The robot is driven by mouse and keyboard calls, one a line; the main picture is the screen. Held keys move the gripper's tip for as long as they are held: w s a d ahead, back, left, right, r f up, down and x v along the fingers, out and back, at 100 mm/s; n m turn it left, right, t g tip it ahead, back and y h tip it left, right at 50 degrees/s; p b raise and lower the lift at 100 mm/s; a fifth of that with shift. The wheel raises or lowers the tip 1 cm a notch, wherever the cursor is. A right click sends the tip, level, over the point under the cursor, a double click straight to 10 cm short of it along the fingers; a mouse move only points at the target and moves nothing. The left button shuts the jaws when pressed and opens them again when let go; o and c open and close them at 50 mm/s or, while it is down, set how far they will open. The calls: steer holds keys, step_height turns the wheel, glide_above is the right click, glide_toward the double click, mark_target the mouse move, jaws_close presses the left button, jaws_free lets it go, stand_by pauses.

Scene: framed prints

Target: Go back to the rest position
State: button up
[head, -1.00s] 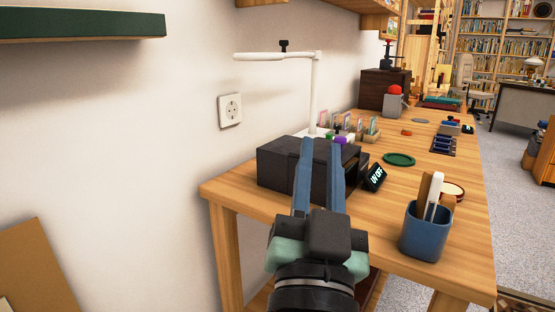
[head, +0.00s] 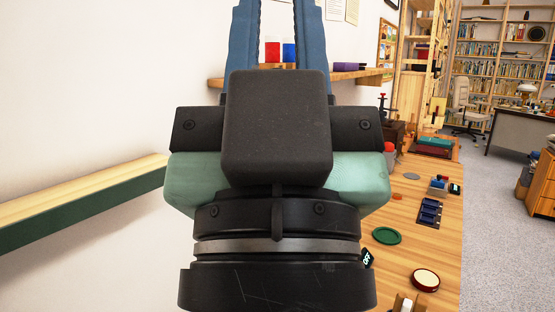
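My gripper (head: 276,18) is raised close to the camera and fills the middle of the head view. Its two blue fingers point up, and their tips are cut off by the top edge. I see nothing held.
A green-edged shelf (head: 85,205) juts from the wall at left, near the gripper. A wall shelf (head: 365,76) behind the fingers carries red and blue containers. A green dish (head: 386,236) and a round red-rimmed dish (head: 425,280) lie on the bench. Floor is open at right.

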step_height(320, 180, up, 18)
steer(key=p, duration=1.5)
steer(key=shift+f, duration=0.25)
